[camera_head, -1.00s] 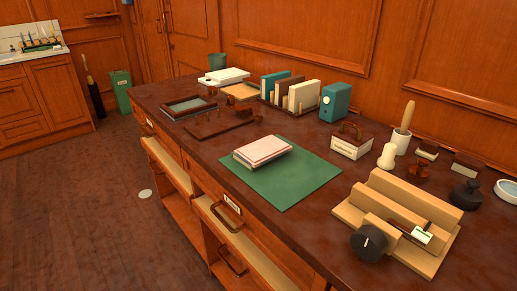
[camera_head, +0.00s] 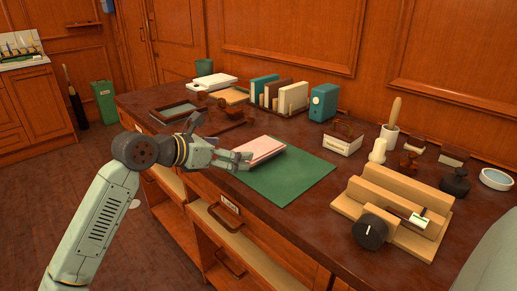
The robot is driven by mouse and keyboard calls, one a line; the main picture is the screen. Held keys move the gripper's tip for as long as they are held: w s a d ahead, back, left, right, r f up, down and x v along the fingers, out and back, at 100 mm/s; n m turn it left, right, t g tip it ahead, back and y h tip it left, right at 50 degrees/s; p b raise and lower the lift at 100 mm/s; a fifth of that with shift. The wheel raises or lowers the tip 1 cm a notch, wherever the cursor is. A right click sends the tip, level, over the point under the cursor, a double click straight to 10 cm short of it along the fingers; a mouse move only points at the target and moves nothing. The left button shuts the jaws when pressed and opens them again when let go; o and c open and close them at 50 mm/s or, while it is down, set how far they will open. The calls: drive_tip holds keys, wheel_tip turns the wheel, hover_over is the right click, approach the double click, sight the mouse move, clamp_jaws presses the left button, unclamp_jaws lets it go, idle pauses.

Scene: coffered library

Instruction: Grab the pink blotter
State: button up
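The pink blotter (camera_head: 267,147) is a flat, pale pink rectangular pad. It lies on the back left part of the green desk mat (camera_head: 290,180) on the dark desk. My gripper (camera_head: 248,160) is at the blotter's near left edge, with its fingers pointing right toward it. The fingers look spread apart. They cover the blotter's left corner, and I cannot tell whether they touch it.
On the desk (camera_head: 325,215), a wooden stepped stand with a black knob (camera_head: 370,231) is at the right. A small labelled box (camera_head: 343,140) and upright books (camera_head: 292,98) stand behind the mat. A dark tray (camera_head: 185,108) lies at the left. The mat's front is clear.

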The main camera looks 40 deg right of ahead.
sight(257, 147)
drive_tip(key=x, duration=0.3)
drive_tip(key=shift+d+p, duration=0.25)
drive_tip(key=shift+p, duration=0.05)
drive_tip(key=x, duration=0.1)
drive_tip(key=p+x, duration=0.1)
drive_tip(key=x, duration=0.1)
drive_tip(key=p+x, duration=0.1)
drive_tip(key=x, duration=0.1)
drive_tip(key=shift+w+r, duration=0.25)
drive_tip(key=shift+r, duration=0.15)
drive_tip(key=shift+w+d+f, duration=0.1)
drive_tip(key=shift+d+f, duration=0.15)
drive_tip(key=shift+c, duration=0.3)
drive_tip(key=c, duration=1.2)
